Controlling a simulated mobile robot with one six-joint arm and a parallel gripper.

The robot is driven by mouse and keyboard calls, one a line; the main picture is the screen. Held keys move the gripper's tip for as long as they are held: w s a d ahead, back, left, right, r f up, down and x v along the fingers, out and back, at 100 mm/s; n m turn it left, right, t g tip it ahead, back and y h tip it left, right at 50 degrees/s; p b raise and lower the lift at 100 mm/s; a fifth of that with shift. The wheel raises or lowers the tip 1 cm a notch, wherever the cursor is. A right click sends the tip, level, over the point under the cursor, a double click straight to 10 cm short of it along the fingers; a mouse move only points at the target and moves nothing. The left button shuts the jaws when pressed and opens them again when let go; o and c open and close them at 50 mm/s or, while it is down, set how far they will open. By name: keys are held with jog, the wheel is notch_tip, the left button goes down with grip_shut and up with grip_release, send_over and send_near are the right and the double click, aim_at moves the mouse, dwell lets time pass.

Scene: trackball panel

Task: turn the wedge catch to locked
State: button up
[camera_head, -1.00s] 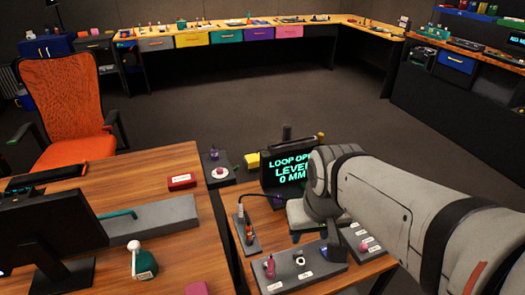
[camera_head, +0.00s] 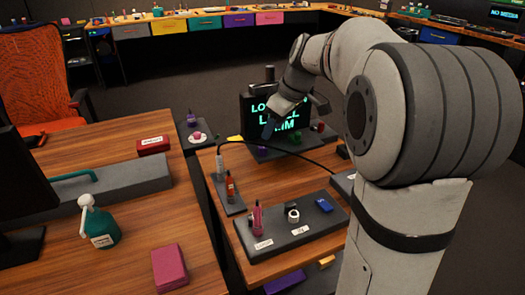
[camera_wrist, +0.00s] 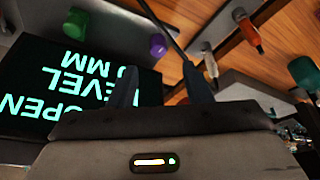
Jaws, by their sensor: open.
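A dark grey panel (camera_head: 290,235) on the wooden desk carries several small parts: a pink upright piece (camera_head: 257,218), a white ring-shaped piece (camera_head: 293,216) and a blue block (camera_head: 325,205). White labels lie in front of the first two, too small to read surely. I cannot tell which part is the wedge catch. My gripper (camera_head: 294,116) is open and empty in front of the black display (camera_head: 262,110), behind and above the panel. In the wrist view both fingers (camera_wrist: 160,82) stand apart with nothing between them, beside the display with its green text (camera_wrist: 75,85).
Purple (camera_head: 262,150) and green (camera_head: 296,138) knobs sit by the display's foot. A cable crosses the desk from a narrow strip with an orange-red piece (camera_head: 230,187). On the left desk are a green bottle (camera_head: 100,225) and a pink block (camera_head: 169,267).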

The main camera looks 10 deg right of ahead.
aim_at(263, 146)
jog(key=b+x, duration=0.2)
jog(key=x, duration=0.6)
jog(key=shift+w+d, duration=0.1)
jog(key=shift+w, duration=0.05)
